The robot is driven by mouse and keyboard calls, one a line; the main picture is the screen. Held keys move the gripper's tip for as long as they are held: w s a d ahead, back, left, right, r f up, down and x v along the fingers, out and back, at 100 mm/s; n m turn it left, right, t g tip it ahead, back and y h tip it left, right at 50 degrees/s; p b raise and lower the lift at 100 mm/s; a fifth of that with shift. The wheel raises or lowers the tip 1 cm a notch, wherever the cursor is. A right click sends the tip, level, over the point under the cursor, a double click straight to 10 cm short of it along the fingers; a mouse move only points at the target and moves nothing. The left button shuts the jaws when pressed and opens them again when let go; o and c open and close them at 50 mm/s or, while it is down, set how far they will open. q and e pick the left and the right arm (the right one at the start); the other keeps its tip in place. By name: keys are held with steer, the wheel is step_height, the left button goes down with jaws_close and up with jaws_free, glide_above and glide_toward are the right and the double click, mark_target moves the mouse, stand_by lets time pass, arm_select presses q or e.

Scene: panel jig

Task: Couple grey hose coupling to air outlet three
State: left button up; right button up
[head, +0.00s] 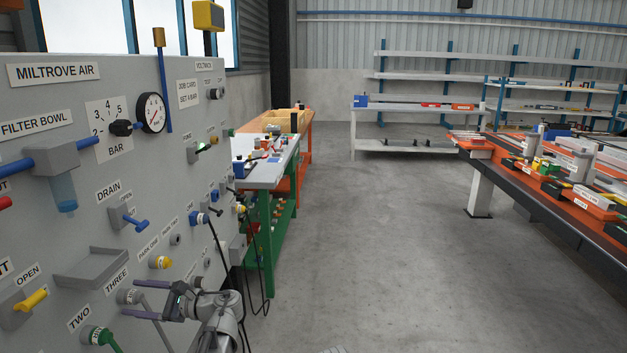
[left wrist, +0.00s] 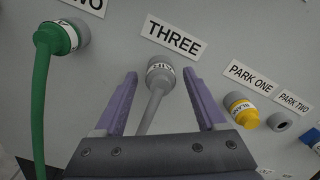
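The grey hose coupling (left wrist: 160,73) sits at the air outlet under the THREE label (left wrist: 171,38) in the left wrist view; I cannot tell whether it is locked. Its grey hose (left wrist: 150,110) runs back between the fingers of my left gripper (left wrist: 163,82). The fingers are spread apart, one on each side of the coupling, with gaps to it. In the head view my left gripper (head: 130,298) reaches to the panel at outlet three, with the coupling (head: 127,296) between its fingertips. My right gripper is not in view.
A green coupling (left wrist: 56,38) with its hose is on outlet two, to the left. A yellow blank (left wrist: 241,110) is on park one, and the park two stub (left wrist: 280,121) is bare. A grey shelf (head: 92,268) juts out above the outlets. The floor (head: 350,230) to the right is clear.

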arm_select(q)
steer(key=shift+d, duration=0.1)
steer(key=d, duration=0.9)
steer(key=shift+s, duration=0.3)
stand_by(0.4)
steer(key=s+d+n+h+p, duration=0.3)
steer(key=s+d+h+p, duration=0.2)
steer(key=d+p, duration=0.2)
steer(key=s+d+n+g+h+p, duration=0.1)
steer(key=s+d+n+h+p, duration=0.2)
steer(key=d, duration=0.7)
steer(key=s+d+n+h+p, duration=0.3)
steer(key=s+d+h+p, duration=0.5)
steer(key=p, duration=0.4)
steer(key=shift+d+h, duration=0.4)
